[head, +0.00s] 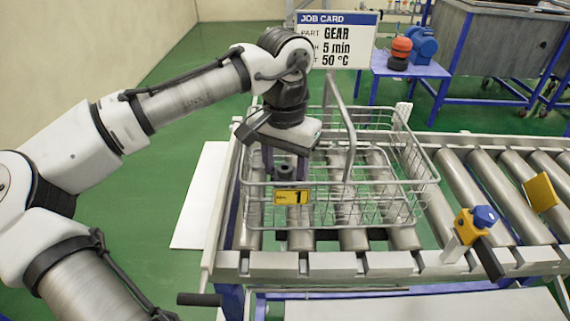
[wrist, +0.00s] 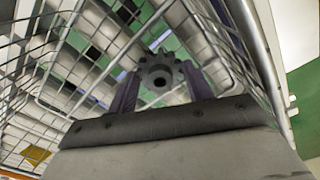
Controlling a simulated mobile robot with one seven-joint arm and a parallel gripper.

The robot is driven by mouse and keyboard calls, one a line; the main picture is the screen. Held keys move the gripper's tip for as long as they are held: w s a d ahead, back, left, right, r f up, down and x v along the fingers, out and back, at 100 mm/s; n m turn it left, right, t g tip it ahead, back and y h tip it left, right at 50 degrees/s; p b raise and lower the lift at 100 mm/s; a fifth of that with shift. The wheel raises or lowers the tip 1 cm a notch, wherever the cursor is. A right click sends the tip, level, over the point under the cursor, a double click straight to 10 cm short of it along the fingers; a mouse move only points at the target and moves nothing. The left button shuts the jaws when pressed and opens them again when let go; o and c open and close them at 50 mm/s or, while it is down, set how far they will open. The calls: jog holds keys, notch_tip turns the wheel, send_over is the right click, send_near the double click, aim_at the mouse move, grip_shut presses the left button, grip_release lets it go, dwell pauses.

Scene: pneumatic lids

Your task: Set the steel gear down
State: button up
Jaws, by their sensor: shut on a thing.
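My gripper (head: 287,166) is inside the left part of the wire basket (head: 425,183), pointing down. In the wrist view my gripper (wrist: 160,88) is shut on the steel gear (wrist: 160,68), a dark toothed disc with a central hole, held between the two purple fingers. In the head view the gear is mostly hidden behind the basket wires and the yellow tag, so I cannot tell whether it touches the basket floor. The basket has a yellow tag (head: 291,197) marked 1 and a tall handle standing up.
The basket rests on a roller conveyor (head: 330,264). A yellow device with a blue knob (head: 485,215) sits on the rail at right. A job card (head: 337,40) reads GEAR, 5 min, 50 °C. A blue side table (head: 410,68) holds orange and blue items behind.

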aim_at(285, 167)
jog(key=shift+f, duration=0.15)
jog(key=o, duration=1.2)
jog(key=shift+c, duration=0.2)
notch_tip(285, 167, up, 12)
jog(key=shift+b, duration=0.4)
